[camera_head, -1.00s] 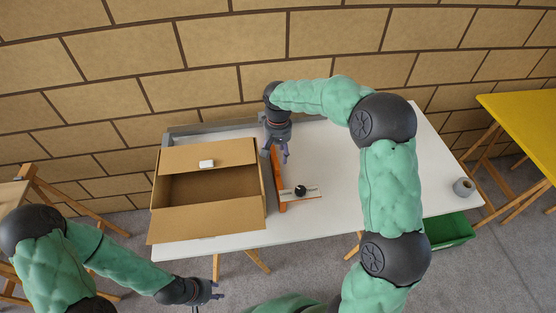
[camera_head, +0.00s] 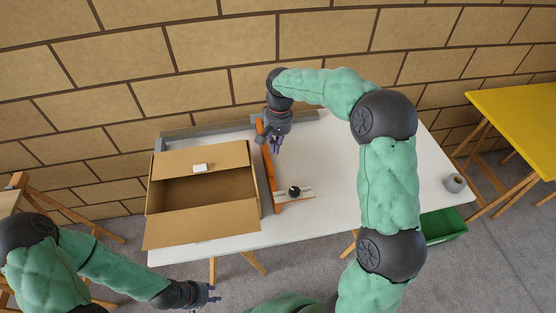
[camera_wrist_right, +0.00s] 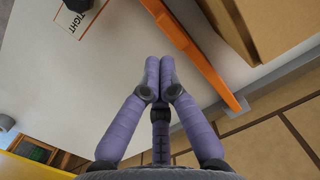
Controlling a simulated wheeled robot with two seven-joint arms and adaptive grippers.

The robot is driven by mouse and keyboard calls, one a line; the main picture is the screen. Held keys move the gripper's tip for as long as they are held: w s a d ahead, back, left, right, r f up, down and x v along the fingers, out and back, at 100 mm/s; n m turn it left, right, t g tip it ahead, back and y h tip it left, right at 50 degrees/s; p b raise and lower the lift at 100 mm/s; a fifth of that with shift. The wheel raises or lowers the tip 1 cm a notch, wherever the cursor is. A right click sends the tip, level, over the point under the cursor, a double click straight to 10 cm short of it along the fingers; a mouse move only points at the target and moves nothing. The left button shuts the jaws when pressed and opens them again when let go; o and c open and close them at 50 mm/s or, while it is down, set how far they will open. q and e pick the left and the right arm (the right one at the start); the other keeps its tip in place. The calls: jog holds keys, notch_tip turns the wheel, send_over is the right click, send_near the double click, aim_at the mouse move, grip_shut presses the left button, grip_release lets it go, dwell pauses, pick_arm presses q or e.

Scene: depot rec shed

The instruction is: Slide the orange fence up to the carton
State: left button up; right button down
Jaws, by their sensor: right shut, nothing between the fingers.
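The orange fence (camera_head: 271,178) is a long upright strip on the white table, just right of the open carton (camera_head: 208,222). In the right wrist view a strip of bare table shows between the fence (camera_wrist_right: 195,52) and the carton (camera_wrist_right: 272,28), so they are apart there. A label plate with a black knob (camera_head: 294,192) is at the fence's near end. My right gripper (camera_head: 277,144) is shut and empty at the fence's far part, on the side away from the carton; it also shows in the right wrist view (camera_wrist_right: 159,75). My left gripper (camera_head: 213,293) is in front of the table, too small to judge.
A grey rail (camera_head: 200,130) runs along the table's back edge by the brick wall. A grey roll (camera_head: 454,183) stands at the table's right end. The table right of the fence is mostly clear.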

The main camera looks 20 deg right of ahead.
aim_at(272, 178)
jog(key=s+d+f+m+t+y+p, duration=0.1)
jog(key=s+d+f+m+y+p, duration=0.2)
jog(key=d+m, duration=0.4)
jog(key=s+d+f+m+t+y+p, duration=0.2)
jog(key=d+f+m+y, duration=0.35)
jog(key=m, duration=0.35)
jog(key=shift+h, duration=0.25)
jog(key=b+x, duration=0.2)
jog(key=x, duration=0.8)
jog(key=shift+w+f, duration=0.15)
jog(key=shift+w, duration=0.05)
jog(key=shift+w+a+b, duration=0.15)
jog(key=shift+a, duration=0.4)
jog(key=shift+w+a+b, duration=0.15)
jog(key=shift+a, duration=0.4)
jog(key=shift+w+a, duration=0.15)
jog(key=shift+a, duration=0.5)
jog(key=shift+r, duration=0.25)
jog(key=shift+w+a+p, duration=0.2)
jog(key=shift+w+a, duration=0.05)
jog(key=shift+a, duration=0.8)
jog(key=shift+w+a+p, duration=0.2)
jog(key=shift+w+a, duration=0.05)
jog(key=shift+a, duration=0.85)
jog(key=shift+d, duration=0.1)
